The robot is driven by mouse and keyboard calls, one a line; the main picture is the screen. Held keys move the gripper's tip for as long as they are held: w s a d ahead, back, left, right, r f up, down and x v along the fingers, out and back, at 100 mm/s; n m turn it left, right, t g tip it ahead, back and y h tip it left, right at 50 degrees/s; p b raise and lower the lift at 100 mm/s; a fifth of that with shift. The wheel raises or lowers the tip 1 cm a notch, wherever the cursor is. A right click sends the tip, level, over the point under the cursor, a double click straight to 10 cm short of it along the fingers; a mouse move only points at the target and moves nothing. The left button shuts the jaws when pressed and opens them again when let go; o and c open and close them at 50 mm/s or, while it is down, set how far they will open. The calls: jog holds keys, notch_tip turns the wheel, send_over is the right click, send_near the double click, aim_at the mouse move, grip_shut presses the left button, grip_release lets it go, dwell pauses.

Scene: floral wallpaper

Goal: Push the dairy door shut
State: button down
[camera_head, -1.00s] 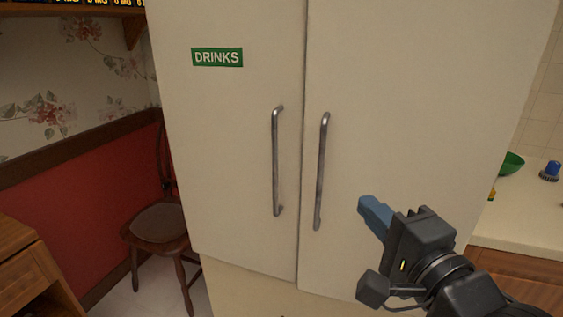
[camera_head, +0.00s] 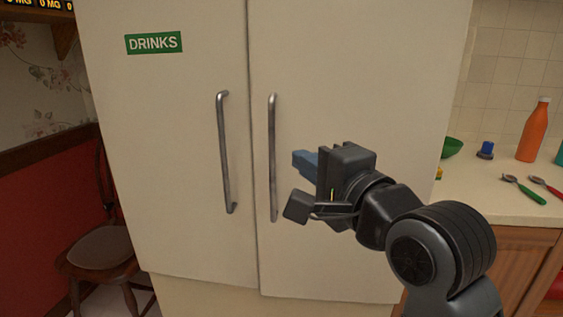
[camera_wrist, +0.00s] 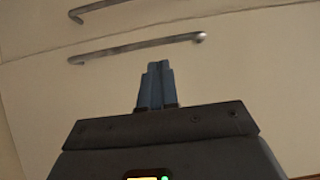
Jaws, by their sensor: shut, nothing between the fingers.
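A cream fridge with two tall doors fills the middle of the head view. The left door (camera_head: 170,150) carries a green DRINKS sign (camera_head: 153,42). The right door (camera_head: 350,90) shows no readable label; it looks near flush with the left one, with a small step at the bottom edge, and I cannot tell if it is slightly ajar. Each door has a vertical metal bar handle, and the right door's handle (camera_head: 272,160) is beside my gripper (camera_head: 303,162). My gripper's blue fingers are shut and empty, just right of that handle. In the wrist view the fingertips (camera_wrist: 157,75) point at the door panel below two bars; contact is unclear.
A counter (camera_head: 480,205) on the right holds a green bowl (camera_head: 452,147), an orange bottle (camera_head: 534,130), a blue-topped brush (camera_head: 486,149) and utensils. A wooden chair (camera_head: 100,250) stands at the left beside the fridge.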

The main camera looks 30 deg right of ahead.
jog(key=shift+w+f+b, duration=0.2)
jog(key=shift+w+b, duration=0.55)
jog(key=shift+b, duration=1.65)
jog(key=shift+b, duration=0.5)
send_near(281, 138)
jog(key=w+a, duration=0.1)
jog(key=w+a+r, duration=0.1)
jog(key=w+a, duration=0.1)
jog(key=shift+w+a, duration=0.2)
jog(key=shift+w, duration=0.05)
jog(key=shift+w+d+m+h, duration=0.15)
jog(key=shift+w+h, duration=0.1)
jog(key=shift+w, duration=0.15)
jog(key=shift+w+d+m+h, duration=0.15)
jog(key=shift+w+h, duration=0.1)
jog(key=shift+w, duration=0.2)
jog(key=shift+w+r+p, duration=0.1)
jog(key=shift+w+p, duration=0.15)
jog(key=shift+p, duration=0.05)
jog(key=shift+d+h, duration=0.15)
jog(key=shift+h, duration=0.15)
jog(key=shift+r, duration=0.15)
